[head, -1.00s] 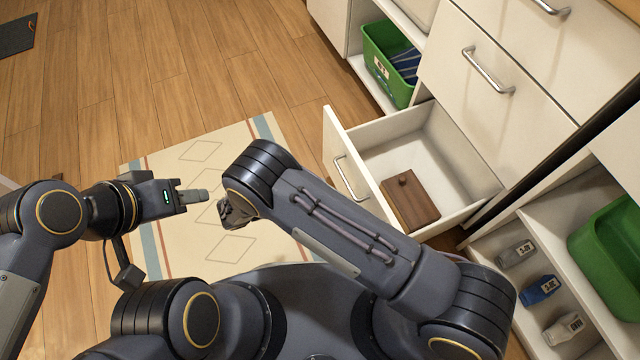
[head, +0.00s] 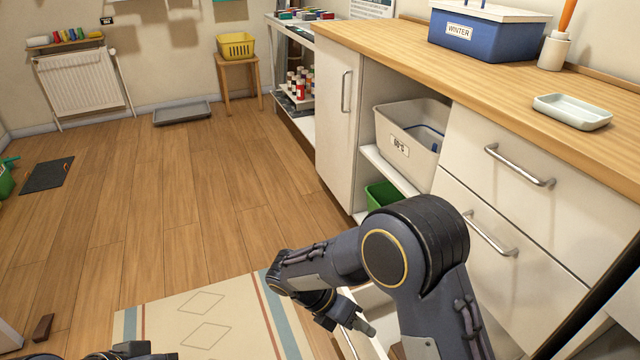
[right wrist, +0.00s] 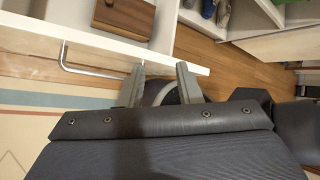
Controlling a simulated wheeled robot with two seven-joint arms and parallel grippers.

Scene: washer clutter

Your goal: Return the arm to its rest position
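My right arm rises from the bottom right of the head view, its elbow high and its forearm bent to the left. My right gripper (head: 358,323) hangs over the front of the open drawer. In the right wrist view its two fingers (right wrist: 160,84) stand apart with nothing held between them. The drawer's front edge (right wrist: 100,42), its handle (right wrist: 92,70) and a brown wooden box (right wrist: 125,17) inside show beyond the fingers. Of my left arm only dark parts (head: 125,350) show at the bottom left edge of the head view; its fingers cannot be made out.
White cabinets with a wooden counter (head: 400,45) run along the right. A grey bin (head: 405,135) and a green bin (head: 383,195) sit in the open shelf. A patterned rug (head: 200,315) lies in front. The wooden floor (head: 150,190) at left is mostly clear.

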